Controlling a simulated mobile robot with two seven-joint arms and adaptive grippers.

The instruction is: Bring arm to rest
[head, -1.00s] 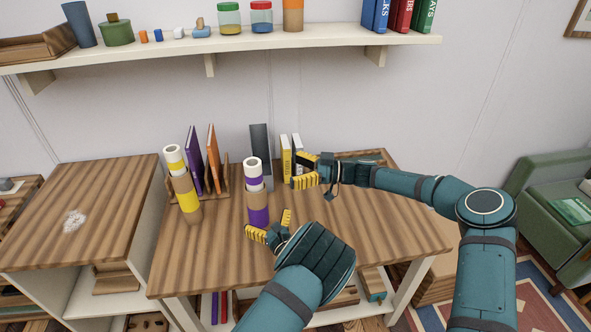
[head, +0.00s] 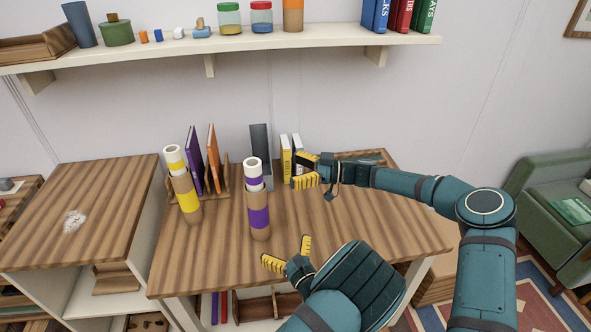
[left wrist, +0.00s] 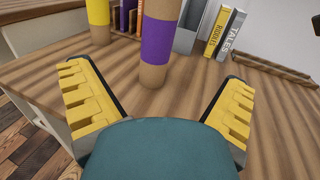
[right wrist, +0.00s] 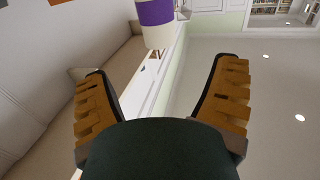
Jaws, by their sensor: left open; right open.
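My left gripper (head: 288,255) is open and empty over the front of the wooden table (head: 215,260). It is in front of and apart from a brown tube with a purple band and white top (head: 258,215), which stands upright. The left wrist view also shows the purple-banded tube (left wrist: 159,45) beyond the open fingers. My right gripper (head: 304,172) is open at the back of the table, near the books, to the right of the tube's white top. The right wrist view shows a purple and white part (right wrist: 155,22) ahead of its open fingers.
A tube with a yellow band (head: 186,193) stands to the left. Behind it, a wooden rack (head: 225,182) holds purple and orange books. A yellow book (head: 286,158) and a dark grey upright piece (head: 260,145) stand at the back. A shelf (head: 320,46) runs above.

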